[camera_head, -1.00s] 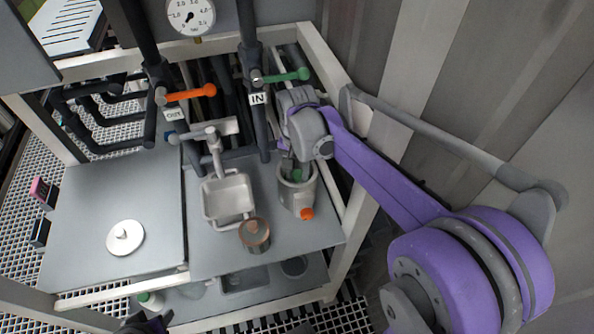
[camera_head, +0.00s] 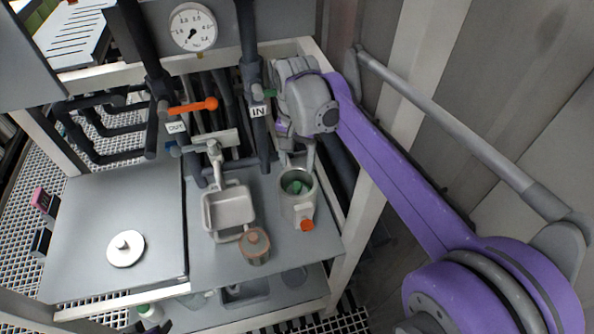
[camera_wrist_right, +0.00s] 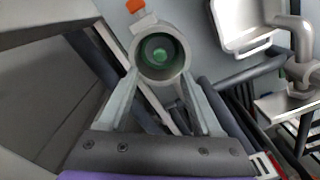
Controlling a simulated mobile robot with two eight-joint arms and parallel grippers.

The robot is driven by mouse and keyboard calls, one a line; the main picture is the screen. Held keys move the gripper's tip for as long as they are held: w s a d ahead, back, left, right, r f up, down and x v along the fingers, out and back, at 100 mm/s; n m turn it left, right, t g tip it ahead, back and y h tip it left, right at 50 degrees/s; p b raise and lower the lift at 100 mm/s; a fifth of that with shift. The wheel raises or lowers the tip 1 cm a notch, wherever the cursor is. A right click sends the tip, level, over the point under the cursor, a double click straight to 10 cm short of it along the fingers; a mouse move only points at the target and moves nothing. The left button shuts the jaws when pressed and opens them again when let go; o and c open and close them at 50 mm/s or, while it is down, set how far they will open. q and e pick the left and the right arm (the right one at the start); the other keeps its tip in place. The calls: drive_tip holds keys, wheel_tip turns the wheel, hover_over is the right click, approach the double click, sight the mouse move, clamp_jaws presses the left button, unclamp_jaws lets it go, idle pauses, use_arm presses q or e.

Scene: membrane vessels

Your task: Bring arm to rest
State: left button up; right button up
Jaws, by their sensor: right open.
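My right gripper (camera_head: 300,158) is at the back of the metal stand, behind and above a grey cylindrical vessel (camera_head: 290,212) with an orange side knob. The vessel's open mouth shows something green inside. In the right wrist view, my right gripper (camera_wrist_right: 160,78) is open, with its two fingers spread either side of the vessel (camera_wrist_right: 176,72) as seen from above. The fingers look empty, and I cannot tell whether they touch it. My right arm reaches in from the right. My left gripper is not clearly in view.
A small sink (camera_head: 229,208) and tap stand left of the vessel, with a brown-lidded jar (camera_head: 255,246) in front. A white round lid (camera_head: 124,248) lies on the left panel. The orange valve handle (camera_head: 192,107), pipes and a pressure gauge (camera_head: 193,28) stand behind. A handrail runs along the right wall.

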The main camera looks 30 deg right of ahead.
drive_tip(key=shift+r, duration=0.7)
drive_tip(key=s+a+f+n+t+p, duration=0.1)
drive_tip(key=s+a+f+n+t, duration=0.1)
drive_tip(key=s, duration=0.5)
drive_tip(key=s+a+f+n+t+p, duration=0.2)
drive_tip(key=s+a+f+n+t, duration=0.1)
drive_tip(key=s+f+n, duration=0.4)
drive_tip(key=shift+s+a+f, duration=0.25)
drive_tip(key=shift+s+a, duration=0.55)
drive_tip(key=shift+a, duration=0.1)
